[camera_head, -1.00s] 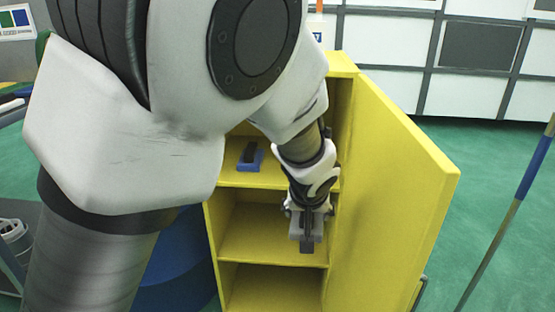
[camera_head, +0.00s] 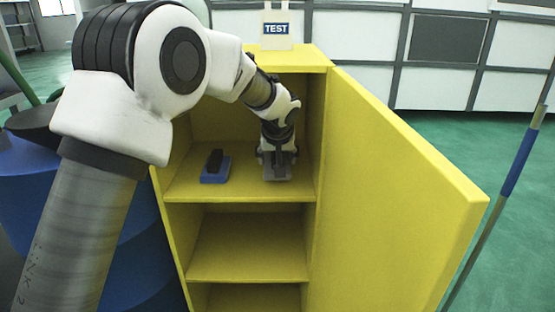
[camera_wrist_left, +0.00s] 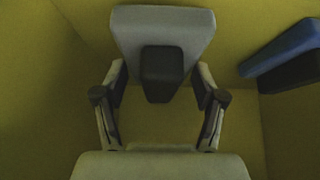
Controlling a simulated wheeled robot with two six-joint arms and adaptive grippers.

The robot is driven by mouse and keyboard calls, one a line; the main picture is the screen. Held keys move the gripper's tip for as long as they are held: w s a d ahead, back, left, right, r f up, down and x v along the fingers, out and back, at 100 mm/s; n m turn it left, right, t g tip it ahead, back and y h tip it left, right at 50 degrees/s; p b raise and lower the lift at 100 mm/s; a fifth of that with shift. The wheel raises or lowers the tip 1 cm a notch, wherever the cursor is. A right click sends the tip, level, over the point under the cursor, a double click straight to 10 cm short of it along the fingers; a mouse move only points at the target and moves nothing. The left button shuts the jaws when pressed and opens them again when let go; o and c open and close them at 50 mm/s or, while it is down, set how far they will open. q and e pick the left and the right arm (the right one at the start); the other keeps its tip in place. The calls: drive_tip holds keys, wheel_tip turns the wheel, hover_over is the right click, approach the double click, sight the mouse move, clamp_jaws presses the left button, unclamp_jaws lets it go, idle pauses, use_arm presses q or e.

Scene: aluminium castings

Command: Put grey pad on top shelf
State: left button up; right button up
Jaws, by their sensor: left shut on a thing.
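The grey pad (camera_head: 277,177), a light block with a dark handle, is at the top shelf (camera_head: 240,192) of the yellow cabinet, towards its right side. My left gripper (camera_head: 276,160) reaches into this compartment and is shut on the pad. In the left wrist view the grey pad (camera_wrist_left: 160,28) and its dark handle (camera_wrist_left: 162,70) show between the fingers of my left gripper (camera_wrist_left: 160,82). I cannot tell whether the pad touches the shelf. My right gripper is not in view.
A blue pad with a black handle (camera_head: 215,170) sits on the same shelf, left of the grey pad. The cabinet's yellow door (camera_head: 390,200) stands open at the right. The shelf below (camera_head: 250,245) looks empty. A pole (camera_head: 515,170) stands farther right.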

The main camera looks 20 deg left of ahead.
use_arm(q)
drive_tip(key=shift+w+a+f+b, duration=0.3)
drive_tip(key=shift+w+f, duration=0.1)
drive_tip(key=shift+w, duration=0.2)
drive_tip(key=shift+w+a+f+b, duration=0.25)
drive_tip(key=shift+w+a+f, duration=0.1)
drive_tip(key=shift+w, duration=0.2)
drive_tip(key=shift+f, duration=0.2)
drive_tip(key=shift+d+r, duration=0.15)
drive_tip(key=shift+r, duration=0.05)
drive_tip(key=shift+s+f, duration=0.1)
drive_tip(key=o, duration=1.1)
drive_tip(key=shift+f, duration=0.1)
